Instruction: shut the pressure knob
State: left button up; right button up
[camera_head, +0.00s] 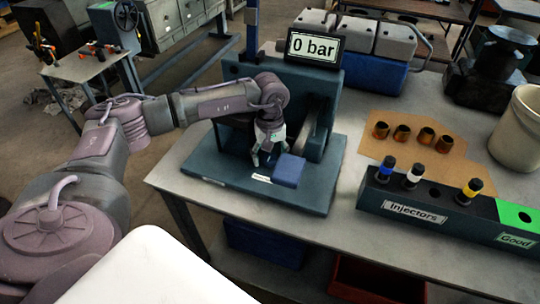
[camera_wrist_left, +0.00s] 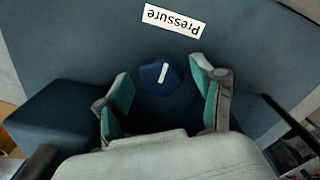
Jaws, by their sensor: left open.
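The pressure knob (camera_wrist_left: 160,76) is dark blue and many-sided, with a white line on its top set at a slant. It lies on the base plate, beside a white label reading "Pressure" (camera_wrist_left: 173,20). My left gripper (camera_wrist_left: 162,88) is open, with its two green-padded fingertips on either side of the knob and gaps showing between. In the head view my left gripper (camera_head: 262,160) points down over the base plate of the test stand (camera_head: 310,196), and hides the knob there. The display (camera_head: 314,47) on the stand reads "0 bar". My right gripper is not in view.
A blue block (camera_head: 288,170) stands close to the left gripper. To the right are an injector rack (camera_head: 413,214) with several injectors, copper-coloured sleeves on a brown sheet (camera_head: 455,160), and a pale bucket (camera_head: 519,130). The table front (camera_head: 290,215) is clear.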

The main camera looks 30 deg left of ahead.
aim_at(270, 157)
pick_arm(q)
jog(key=shift+r, duration=0.1)
notch_tip(270, 157, up, 12)
dwell(0.4)
dwell(0.4)
